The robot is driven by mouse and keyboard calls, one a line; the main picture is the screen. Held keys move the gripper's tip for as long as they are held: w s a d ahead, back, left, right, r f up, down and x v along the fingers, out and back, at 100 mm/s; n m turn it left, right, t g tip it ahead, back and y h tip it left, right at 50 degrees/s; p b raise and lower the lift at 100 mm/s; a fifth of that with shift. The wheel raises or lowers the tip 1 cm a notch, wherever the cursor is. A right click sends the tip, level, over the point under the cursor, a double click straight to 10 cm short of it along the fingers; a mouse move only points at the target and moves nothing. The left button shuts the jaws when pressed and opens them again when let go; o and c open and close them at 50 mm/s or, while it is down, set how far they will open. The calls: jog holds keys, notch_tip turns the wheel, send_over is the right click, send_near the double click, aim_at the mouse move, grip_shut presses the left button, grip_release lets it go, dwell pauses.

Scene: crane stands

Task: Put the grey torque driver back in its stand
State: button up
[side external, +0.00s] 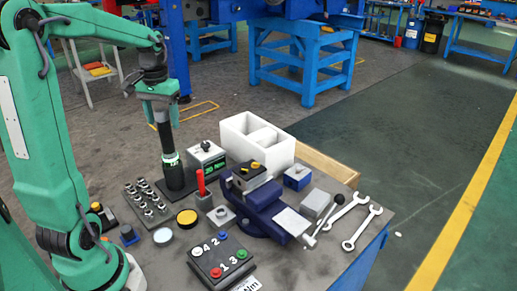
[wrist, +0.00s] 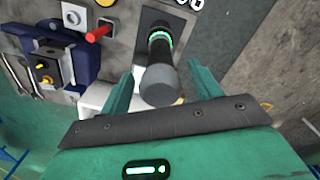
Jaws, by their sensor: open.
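The torque driver (side external: 164,136), dark grey with a green-lit band near its lower end, stands upright in its black stand (side external: 178,188). In the wrist view the driver's round grey end (wrist: 160,87) points at the camera, and its green band (wrist: 159,37) shows beyond it, over the black stand plate (wrist: 150,20). My gripper (side external: 160,112) is above the stand at the driver's upper end. In the wrist view my gripper (wrist: 163,88) is open, with a finger on each side of the grey end and gaps visible. The driver's lower tip is hidden in the stand.
A red-handled tool (side external: 201,184) and blue vise (side external: 262,208) are to the right. A socket rack (side external: 147,205) is at the left. Wrenches (side external: 361,225) lie by the right edge.

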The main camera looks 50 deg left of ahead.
jog(key=shift+r, duration=2.2)
jog(key=shift+r, duration=0.1)
notch_tip(320, 180, up, 8)
jog(key=shift+f, duration=0.2)
jog(key=s+d+f+m+t, duration=0.2)
jog(key=d+f, duration=0.1)
jog(key=d, duration=0.4)
jog(key=s+d+f+m+t, duration=0.1)
jog(key=s+d+f+m, duration=0.1)
jog(key=d, duration=0.5)
jog(key=s+d+f+m+t, duration=0.2)
jog(key=s+d+f, duration=0.2)
jog(key=d, duration=0.4)
jog(key=shift+f+t, duration=0.3)
